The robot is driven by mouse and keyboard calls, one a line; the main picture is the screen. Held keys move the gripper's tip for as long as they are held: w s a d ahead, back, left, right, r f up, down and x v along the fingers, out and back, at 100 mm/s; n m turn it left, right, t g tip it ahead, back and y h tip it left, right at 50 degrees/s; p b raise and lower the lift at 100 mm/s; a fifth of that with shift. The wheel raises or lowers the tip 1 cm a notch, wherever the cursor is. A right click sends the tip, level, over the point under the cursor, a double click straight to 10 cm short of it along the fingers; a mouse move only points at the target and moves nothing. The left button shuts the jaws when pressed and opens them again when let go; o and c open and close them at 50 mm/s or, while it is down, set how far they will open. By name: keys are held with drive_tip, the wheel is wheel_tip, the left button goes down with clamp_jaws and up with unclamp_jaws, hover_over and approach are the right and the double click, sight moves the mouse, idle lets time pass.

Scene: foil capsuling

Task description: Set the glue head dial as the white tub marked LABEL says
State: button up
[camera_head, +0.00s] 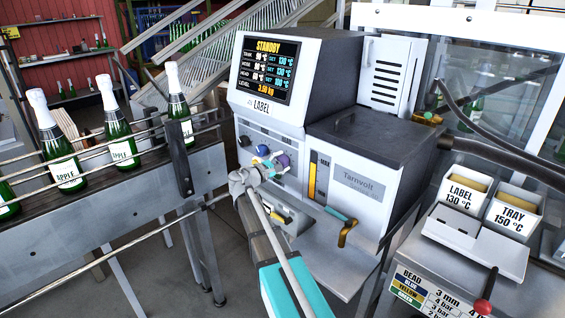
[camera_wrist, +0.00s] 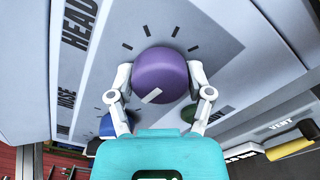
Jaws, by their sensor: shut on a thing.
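The purple dial (camera_wrist: 161,72) sits between my gripper's (camera_wrist: 160,80) two fingers in the wrist view, with the word HEAD printed to its left. My gripper is shut on it. Its white pointer mark is at the lower left of its face, and dark ticks fan around its upper side. In the head view the dial (camera_head: 283,160) shows on the front of the glue machine (camera_head: 330,170), partly behind my gripper (camera_head: 262,170). The white tub marked LABEL (camera_head: 461,197) reads 130 °C. The screen (camera_head: 268,67) says STANDBY; its small set values are hard to read.
A blue knob (camera_wrist: 107,125) and a green knob (camera_wrist: 190,113) lie close beside my fingers. A yellow VENT handle (camera_wrist: 290,149) is at the right. A TRAY tub (camera_head: 514,213) reads 150 °C. Bottles (camera_head: 120,145) stand on a railed conveyor at the left.

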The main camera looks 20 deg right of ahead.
drive_tip(key=shift+w+m, duration=0.1)
drive_tip(key=shift+m, duration=0.3)
drive_tip(key=m, duration=0.3)
drive_tip(key=shift+m, duration=2)
drive_tip(key=o, duration=1.1)
drive_tip(key=shift+v, duration=6.05)
